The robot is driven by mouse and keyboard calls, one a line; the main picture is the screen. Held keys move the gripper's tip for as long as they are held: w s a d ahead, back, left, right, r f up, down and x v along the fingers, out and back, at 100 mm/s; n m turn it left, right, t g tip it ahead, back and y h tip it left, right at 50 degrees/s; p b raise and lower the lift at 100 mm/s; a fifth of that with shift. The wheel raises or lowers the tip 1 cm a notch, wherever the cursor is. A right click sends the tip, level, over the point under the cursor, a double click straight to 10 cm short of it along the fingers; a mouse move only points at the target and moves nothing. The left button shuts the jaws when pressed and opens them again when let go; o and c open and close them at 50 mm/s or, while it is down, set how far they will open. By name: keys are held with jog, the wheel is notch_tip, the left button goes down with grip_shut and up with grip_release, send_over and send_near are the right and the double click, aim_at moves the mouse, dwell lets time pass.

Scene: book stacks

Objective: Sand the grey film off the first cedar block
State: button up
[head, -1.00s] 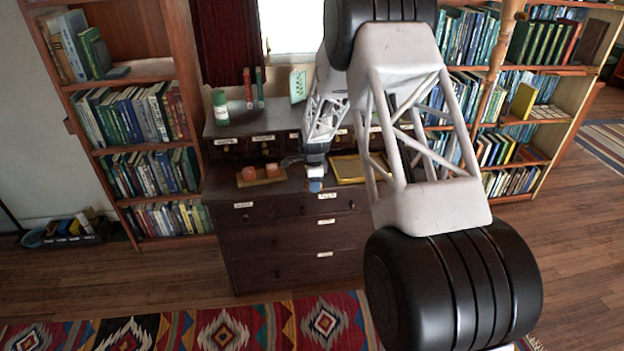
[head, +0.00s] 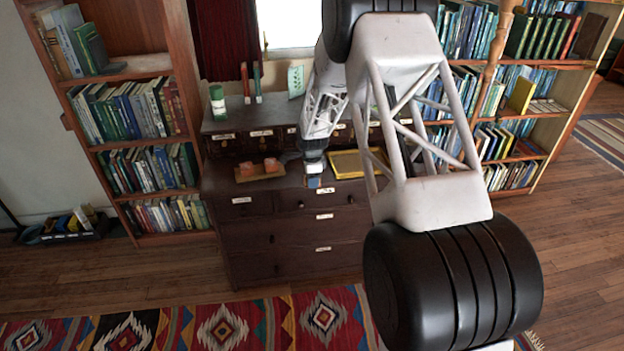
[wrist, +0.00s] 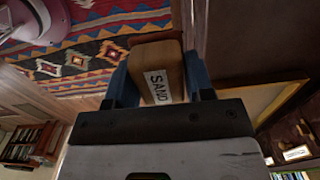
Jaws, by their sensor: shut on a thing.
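Two small reddish blocks sit side by side on a light wooden tray (head: 246,178) on the dark chest's lower top. I take these to be the cedar blocks: the left one (head: 245,169) and the right one (head: 271,165). Any grey film on them is too small to make out. My gripper (head: 314,182) is to the right of the tray, near the chest's front edge. In the wrist view its blue fingers are shut on a brown block labelled SAND (wrist: 153,58), held between them. The held block is not clear in the head view.
A yellow-rimmed tray (head: 345,164) lies just right of my gripper. A green jar (head: 217,102), upright books (head: 257,82) and a green-patterned card (head: 295,81) stand on the raised back of the chest (head: 270,240). Bookshelves flank the chest; a patterned rug lies in front.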

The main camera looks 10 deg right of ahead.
jog(key=w+a+r, duration=0.2)
jog(key=w+a, duration=0.3)
jog(key=a, duration=0.4)
jog(key=w+a+r, duration=0.3)
jog(key=w+a, duration=0.2)
jog(key=a, duration=0.4)
jog(key=w+a+r, duration=0.2)
jog(key=w+a, duration=0.3)
jog(key=a, duration=0.4)
jog(key=shift+w+r, duration=0.2)
jog(key=shift+r, duration=0.2)
jog(key=shift+f, duration=0.1)
